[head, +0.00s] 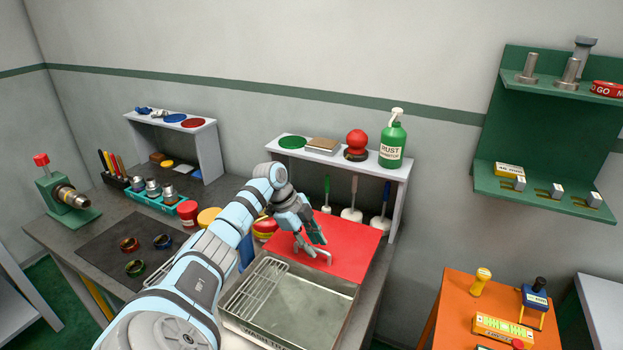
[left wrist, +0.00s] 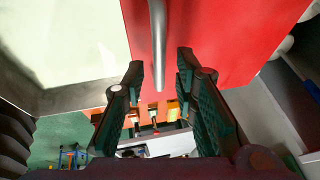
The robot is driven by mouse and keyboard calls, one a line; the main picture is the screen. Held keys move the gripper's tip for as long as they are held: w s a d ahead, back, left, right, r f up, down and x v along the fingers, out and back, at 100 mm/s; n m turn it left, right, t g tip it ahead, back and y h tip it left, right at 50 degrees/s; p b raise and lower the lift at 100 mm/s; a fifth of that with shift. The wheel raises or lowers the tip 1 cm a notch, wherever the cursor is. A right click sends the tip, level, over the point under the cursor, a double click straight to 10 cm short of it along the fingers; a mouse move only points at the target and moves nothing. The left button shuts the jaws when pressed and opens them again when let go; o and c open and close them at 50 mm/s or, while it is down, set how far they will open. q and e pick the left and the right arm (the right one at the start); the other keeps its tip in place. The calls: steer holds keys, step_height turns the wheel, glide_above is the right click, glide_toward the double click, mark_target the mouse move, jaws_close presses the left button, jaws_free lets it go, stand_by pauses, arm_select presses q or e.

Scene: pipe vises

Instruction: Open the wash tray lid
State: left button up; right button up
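The wash tray (head: 340,318) is a grey metal basin at the front of the bench, its inside largely exposed. Its red lid (head: 348,238) lies at the tray's back side; I cannot tell its exact tilt. A metal bar handle (head: 327,257) sits on the lid near the tray. My left gripper (head: 313,250) is at this handle. In the left wrist view the handle (left wrist: 158,45) runs between the open fingers of the gripper (left wrist: 160,70), with gaps visible on both sides. The red lid (left wrist: 225,35) fills the upper right there. My right gripper is not in view.
A wire rack (head: 255,290) lies in the tray's left part. A white shelf (head: 400,180) with a green bottle (head: 392,143) and brushes stands behind the lid. Red and yellow jars (head: 208,217) are left of my arm. An orange table (head: 455,290) is at right.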

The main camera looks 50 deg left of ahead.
arm_select(q)
steer(key=shift+a+r, duration=0.15)
steer(key=shift+r, duration=0.1)
steer(key=v, duration=1.1)
steer(key=shift+r, duration=0.15)
